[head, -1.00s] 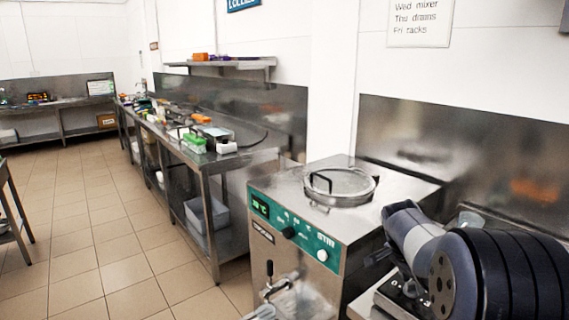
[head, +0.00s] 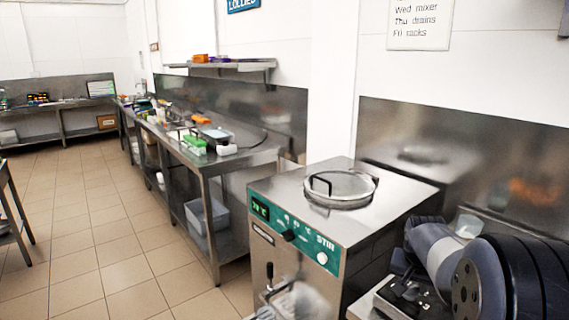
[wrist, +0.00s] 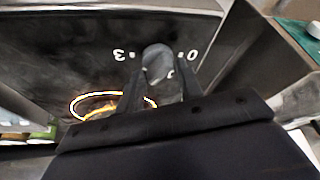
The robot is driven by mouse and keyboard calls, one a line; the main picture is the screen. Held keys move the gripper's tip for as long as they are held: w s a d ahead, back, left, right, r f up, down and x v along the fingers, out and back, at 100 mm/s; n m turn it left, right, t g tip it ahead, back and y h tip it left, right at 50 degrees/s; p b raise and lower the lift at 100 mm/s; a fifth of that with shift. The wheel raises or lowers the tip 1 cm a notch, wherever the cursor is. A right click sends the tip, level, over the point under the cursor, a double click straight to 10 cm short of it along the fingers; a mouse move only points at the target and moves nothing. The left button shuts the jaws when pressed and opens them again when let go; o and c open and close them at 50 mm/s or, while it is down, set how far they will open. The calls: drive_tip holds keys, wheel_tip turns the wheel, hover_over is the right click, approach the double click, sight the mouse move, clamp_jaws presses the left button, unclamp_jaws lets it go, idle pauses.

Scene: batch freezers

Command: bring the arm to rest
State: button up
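My arm (head: 440,265) shows at the lower right of the head view, folded low beside the batch freezer. My gripper (wrist: 160,76) is in the wrist view, with its two dark fingers apart. A rounded grey knob (wrist: 158,62) shows in the gap between the fingers, on a dark panel marked 3 and 0. I cannot tell whether the fingers touch it. The gripper's fingertips are not clear in the head view.
A steel batch freezer (head: 375,215) with a round clear lid (head: 340,187) and green control panel (head: 293,235) stands left of my arm. A steel bench (head: 240,160) with several items runs along the wall behind it. The tiled floor (head: 110,230) at left is clear.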

drive_tip(key=shift+d+n+t+y+b, duration=0.2)
drive_tip(key=shift+n+y, duration=0.45)
drive_tip(key=shift+n, duration=1.05)
drive_tip(key=shift+d+n+t+y+b, duration=0.2)
drive_tip(key=shift+n+y, duration=0.45)
drive_tip(key=shift+n, duration=1.05)
drive_tip(key=shift+n+g+y, duration=0.25)
drive_tip(key=shift+n+y, duration=0.25)
drive_tip(key=shift+n, duration=0.95)
drive_tip(key=shift+n+g+y, duration=0.25)
drive_tip(key=shift+n+y, duration=0.25)
drive_tip(key=shift+n, duration=0.95)
drive_tip(key=shift+r, duration=0.1)
